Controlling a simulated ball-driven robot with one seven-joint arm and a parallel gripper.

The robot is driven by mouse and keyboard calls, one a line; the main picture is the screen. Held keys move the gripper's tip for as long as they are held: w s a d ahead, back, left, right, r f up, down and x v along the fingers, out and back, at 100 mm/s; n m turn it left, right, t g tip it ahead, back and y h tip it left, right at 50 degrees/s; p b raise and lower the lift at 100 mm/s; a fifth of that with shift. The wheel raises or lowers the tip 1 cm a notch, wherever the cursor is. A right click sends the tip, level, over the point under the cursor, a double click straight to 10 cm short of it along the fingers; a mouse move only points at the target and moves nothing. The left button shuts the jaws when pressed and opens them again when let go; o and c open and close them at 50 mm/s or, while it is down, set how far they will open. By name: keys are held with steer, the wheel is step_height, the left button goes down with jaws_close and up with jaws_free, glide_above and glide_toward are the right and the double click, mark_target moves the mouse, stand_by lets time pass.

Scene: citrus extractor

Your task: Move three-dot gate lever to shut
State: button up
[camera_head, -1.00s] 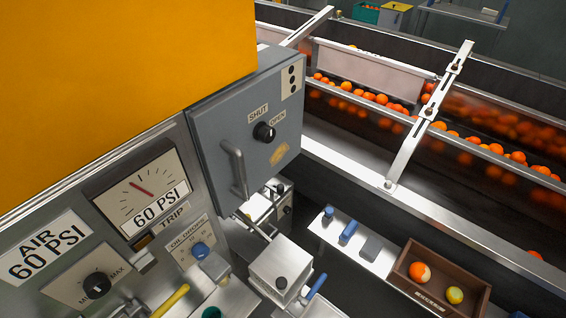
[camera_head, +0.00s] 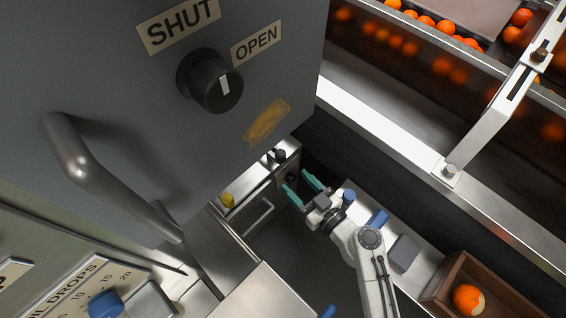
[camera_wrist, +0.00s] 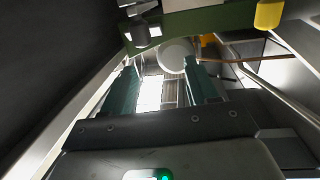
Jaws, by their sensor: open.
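A dark grey panel carries a black round knob (camera_head: 212,82) with a white pointer mark. It sits below the SHUT label (camera_head: 178,24) and left of the OPEN label (camera_head: 257,43). The mark stands nearly upright on the knob's face; which label it indicates is hard to tell. The three-dot plate is out of the head view now. My gripper (camera_head: 294,181), with teal fingers, is open and empty, below and right of the knob, clear of the panel in the picture. In the wrist view, the open fingers (camera_wrist: 160,72) flank a pale round disc (camera_wrist: 174,56).
A grey bar handle (camera_head: 88,165) juts from the panel's left side. A metal unit (camera_head: 262,185) with a yellow part sits below the panel. A shelf with blue and grey blocks (camera_head: 404,253) and a brown crate (camera_head: 440,290) lie right. A steel rail runs beyond.

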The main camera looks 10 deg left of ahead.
mark_target(277, 151)
steer(key=w+a, duration=0.2)
steer(key=w, duration=0.1)
steer(key=w+a+f+m+t+b, duration=0.1)
steer(key=w+a, duration=0.1)
steer(key=w, duration=0.2)
steer(key=w+a+f+t+h, duration=0.1)
steer(key=w+a, duration=0.2)
steer(key=w, duration=0.1)
steer(key=shift+w+a+f, duration=0.1)
steer(key=shift+w+f, duration=0.1)
steer(key=shift+f, duration=0.05)
steer(key=shift+c, duration=0.2)
jaws_close()
steer(key=shift+b, duration=0.35)
